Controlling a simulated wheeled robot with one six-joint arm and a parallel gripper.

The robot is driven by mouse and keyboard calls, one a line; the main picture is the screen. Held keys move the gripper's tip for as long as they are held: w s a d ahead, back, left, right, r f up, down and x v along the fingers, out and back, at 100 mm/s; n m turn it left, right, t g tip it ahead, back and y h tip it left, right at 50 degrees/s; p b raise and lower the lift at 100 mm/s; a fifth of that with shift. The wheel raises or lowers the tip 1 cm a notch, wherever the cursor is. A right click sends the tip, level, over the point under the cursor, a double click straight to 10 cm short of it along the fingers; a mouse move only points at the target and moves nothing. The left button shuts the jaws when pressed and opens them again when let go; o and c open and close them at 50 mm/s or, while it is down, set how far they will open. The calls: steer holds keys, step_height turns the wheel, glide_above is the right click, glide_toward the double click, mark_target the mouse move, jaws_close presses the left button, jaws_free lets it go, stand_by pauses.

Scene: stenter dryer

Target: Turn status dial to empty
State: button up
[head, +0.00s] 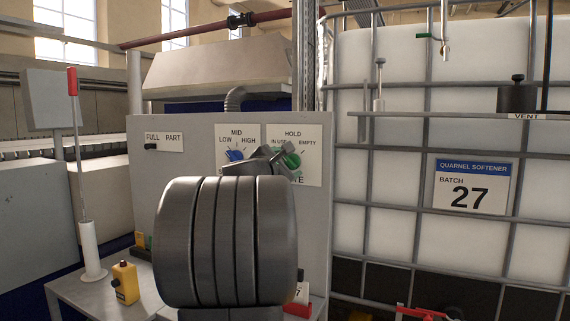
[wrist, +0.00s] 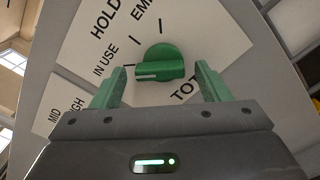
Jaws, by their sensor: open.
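The status dial (wrist: 160,62) is a green knob with a white line on its bar handle, on a white label reading HOLD, IN USE and EMPTY. In the wrist view its white line points left, roughly toward the IN USE side. In the head view the dial (head: 291,161) shows on the grey panel, partly hidden by my gripper (head: 276,158). My gripper (wrist: 160,70) is open, with its green fingers on either side of the dial.
A blue dial (head: 235,155) marked LOW, MID, HIGH is just left of the green one. A FULL/PART switch (head: 151,146) is farther left on the grey panel (head: 190,190). A caged white tank (head: 390,130) stands right.

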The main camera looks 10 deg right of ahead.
steer(key=shift+c, duration=0.4)
steer(key=c, duration=0.9)
steer(key=shift+f, duration=0.1)
steer(key=shift+m+b, duration=0.3)
steer(key=shift+b, duration=0.25)
steer(key=m+b, duration=0.2)
steer(key=b, duration=0.1)
steer(key=shift+f+m+b, duration=0.2)
steer(key=shift+m+b, duration=0.15)
steer(key=shift+m, duration=0.05)
steer(key=m+b, duration=0.5)
steer(key=shift+d+r, duration=0.1)
steer(key=m+b, duration=0.4)
steer(key=m, duration=0.1)
steer(key=shift+s, duration=0.1)
steer(key=shift+d+r+m+b, duration=0.15)
steer(key=shift+m+b, duration=1.3)
steer(key=shift+m, duration=0.75)
